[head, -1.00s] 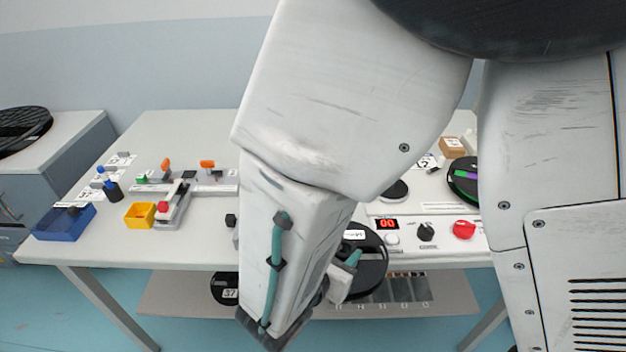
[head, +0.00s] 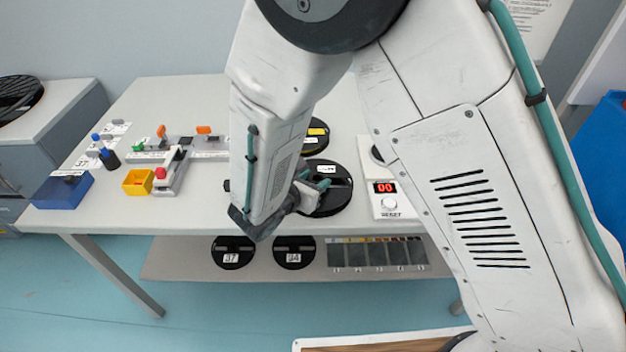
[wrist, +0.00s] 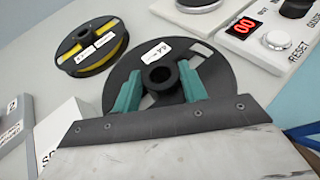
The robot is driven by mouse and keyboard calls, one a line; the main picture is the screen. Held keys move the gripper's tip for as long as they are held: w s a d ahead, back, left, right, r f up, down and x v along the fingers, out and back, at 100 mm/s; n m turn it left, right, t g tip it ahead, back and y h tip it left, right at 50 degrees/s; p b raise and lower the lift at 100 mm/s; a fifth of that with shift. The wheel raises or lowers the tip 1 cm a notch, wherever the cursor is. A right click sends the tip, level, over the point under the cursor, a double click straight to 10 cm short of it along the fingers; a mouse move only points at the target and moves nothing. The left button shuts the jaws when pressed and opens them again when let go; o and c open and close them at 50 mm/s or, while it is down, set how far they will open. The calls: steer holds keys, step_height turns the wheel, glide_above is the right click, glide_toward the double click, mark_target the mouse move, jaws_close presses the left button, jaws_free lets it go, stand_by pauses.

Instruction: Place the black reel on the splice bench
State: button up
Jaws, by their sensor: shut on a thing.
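The black reel (head: 339,190) with a white label is at the front middle of the white bench (head: 190,105), over its top. I cannot tell whether its underside touches the surface. In the wrist view the black reel (wrist: 218,68) lies roughly flat, its hub between my teal fingers. My gripper (head: 310,183) is shut on it; it also shows in the wrist view (wrist: 160,84). My arm hides part of the bench middle behind the reel's left side.
A yellow-filled reel (wrist: 88,49) lies close behind the held reel. A control box (head: 390,190) reading 00 stands just to its right. A splicing fixture (head: 172,172), yellow bin (head: 138,183) and blue tray (head: 62,192) are left. Lower-shelf reels (head: 232,253) sit beneath.

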steer(key=shift+f, duration=0.2)
steer(key=o, duration=1.2)
